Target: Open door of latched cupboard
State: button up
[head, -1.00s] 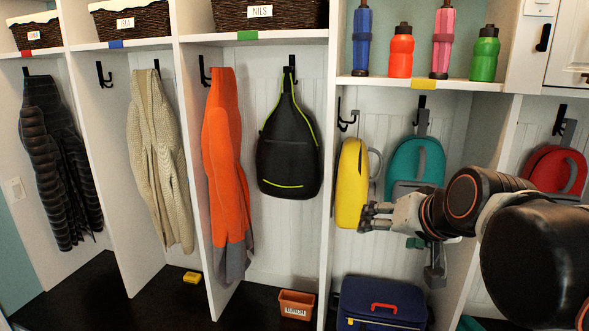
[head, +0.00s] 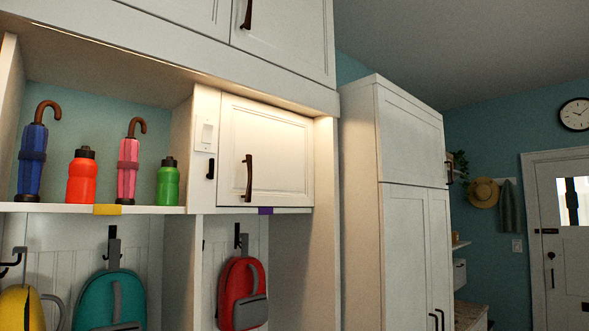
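A small white cupboard door (head: 280,160) sits in the upper row of the cubby unit, right of the bottle shelf. It looks closed. It has a dark vertical handle (head: 248,178) near its left edge. Left of the door, a small dark fitting (head: 211,168) is on the white frame; I cannot tell whether it is the latch. A white switch plate (head: 206,134) is above that fitting. My gripper is not in view.
Umbrellas and bottles, including a red bottle (head: 82,180), stand on the shelf left of the door. A red backpack (head: 243,292) hangs below it. A tall white cabinet (head: 405,240) stands to the right. The room's door (head: 567,240) is far right.

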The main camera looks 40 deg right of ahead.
aim_at(266, 155)
jog(key=z, duration=1.05)
jog(key=k+l, duration=0.05)
jog(key=l, duration=0.05)
